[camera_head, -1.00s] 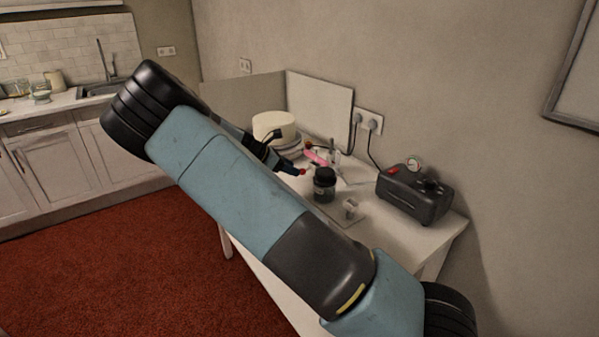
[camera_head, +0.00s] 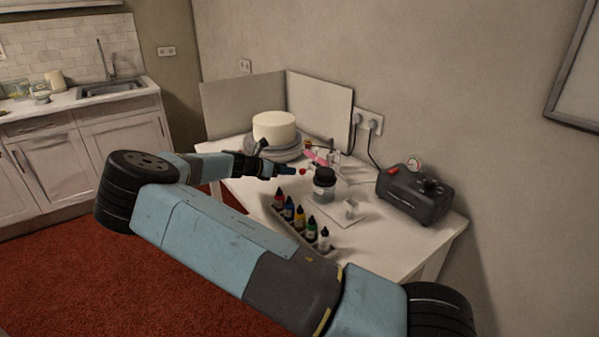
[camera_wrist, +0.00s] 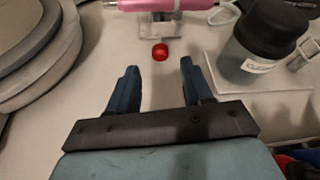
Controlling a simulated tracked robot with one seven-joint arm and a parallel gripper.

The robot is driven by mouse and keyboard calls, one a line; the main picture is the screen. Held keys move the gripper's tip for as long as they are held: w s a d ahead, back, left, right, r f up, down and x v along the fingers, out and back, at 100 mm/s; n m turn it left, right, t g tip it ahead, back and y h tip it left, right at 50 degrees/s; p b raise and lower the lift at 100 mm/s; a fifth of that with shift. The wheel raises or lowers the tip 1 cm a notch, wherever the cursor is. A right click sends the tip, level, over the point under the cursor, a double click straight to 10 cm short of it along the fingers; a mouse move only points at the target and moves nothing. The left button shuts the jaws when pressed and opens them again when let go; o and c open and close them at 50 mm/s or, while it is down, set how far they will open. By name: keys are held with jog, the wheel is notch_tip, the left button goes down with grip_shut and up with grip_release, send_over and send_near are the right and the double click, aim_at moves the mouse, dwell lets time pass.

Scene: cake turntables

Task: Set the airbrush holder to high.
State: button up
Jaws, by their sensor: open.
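A pink airbrush (camera_head: 316,158) rests in a pale holder on the white table; both also show at the top of the wrist view, airbrush (camera_wrist: 165,5) and holder (camera_wrist: 158,30). A round red knob (camera_wrist: 160,52) sits at the near side of the holder; it also shows in the head view (camera_head: 302,171). My gripper (camera_wrist: 160,78) is open and empty, its blue fingers pointing at the knob. The knob lies just beyond the fingertips, centred between them, and no contact shows. The upper part of the holder is cut off in the wrist view.
A dark-lidded jar (camera_head: 324,183) stands close right of the knob. A white cake (camera_head: 275,127) on a grey turntable (camera_head: 262,150) is to the left. Several paint bottles (camera_head: 300,222) stand in a front rack. A dark compressor (camera_head: 412,195) is at the right.

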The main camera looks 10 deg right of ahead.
aim_at(301, 170)
jog(key=x, duration=0.7)
jog(key=shift+d+f, duration=0.15)
jog(key=shift+d, duration=0.1)
jog(key=shift+c, duration=0.2)
grip_shut()
